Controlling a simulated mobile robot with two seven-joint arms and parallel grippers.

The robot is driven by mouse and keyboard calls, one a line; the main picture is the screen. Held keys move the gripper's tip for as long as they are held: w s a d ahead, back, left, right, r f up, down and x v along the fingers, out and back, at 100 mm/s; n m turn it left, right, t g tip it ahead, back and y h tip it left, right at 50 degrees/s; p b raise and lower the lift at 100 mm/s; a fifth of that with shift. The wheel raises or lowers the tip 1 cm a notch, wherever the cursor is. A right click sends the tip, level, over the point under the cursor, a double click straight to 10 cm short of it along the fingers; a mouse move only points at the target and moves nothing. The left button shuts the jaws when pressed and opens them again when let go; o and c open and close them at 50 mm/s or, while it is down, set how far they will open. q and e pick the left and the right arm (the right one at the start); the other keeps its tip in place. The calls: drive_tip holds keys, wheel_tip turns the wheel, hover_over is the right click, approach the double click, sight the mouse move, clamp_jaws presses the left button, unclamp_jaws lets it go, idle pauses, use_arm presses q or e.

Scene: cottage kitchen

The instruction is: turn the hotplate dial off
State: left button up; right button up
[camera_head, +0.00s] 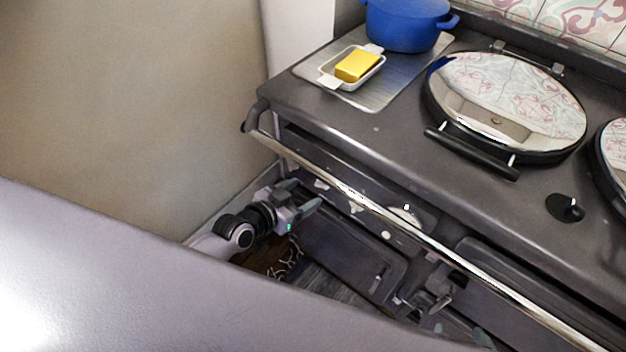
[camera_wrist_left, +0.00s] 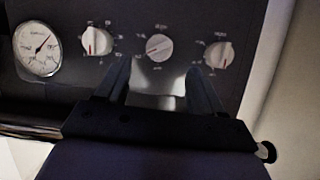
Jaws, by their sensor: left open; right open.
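Three white dials with red marks sit on the dark front panel in the left wrist view: a left dial (camera_wrist_left: 96,42), a middle dial (camera_wrist_left: 159,47) and a right dial (camera_wrist_left: 218,54). The middle dial's mark is slanted; the outer two marks are close to vertical. I cannot tell which dial is the hotplate's. My left gripper (camera_head: 303,197) is open below the rail; in the wrist view its fingers (camera_wrist_left: 160,85) are on either side below the middle dial, apart from it. My right gripper (camera_head: 462,333) is open, partly cut off at the bottom edge.
A round gauge (camera_wrist_left: 38,48) is beside the dials. A metal rail (camera_head: 385,225) runs along the stove front. On top are a blue pot (camera_head: 405,25), yellow butter (camera_head: 357,65) in a white dish, a round hotplate lid (camera_head: 508,98) and a black knob (camera_head: 566,207).

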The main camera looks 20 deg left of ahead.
sight(320, 184)
use_arm(q)
drive_tip(key=b+x, duration=0.4)
drive_tip(key=x, duration=0.1)
drive_tip(key=shift+w+d+f, duration=0.15)
drive_tip(key=shift+w+f, duration=0.1)
drive_tip(key=shift+w, duration=0.05)
drive_tip(key=shift+w+d+f+b, duration=0.1)
drive_tip(key=shift+w+d+b, duration=0.15)
drive_tip(key=shift+w+b, duration=0.35)
drive_tip(key=c, duration=1)
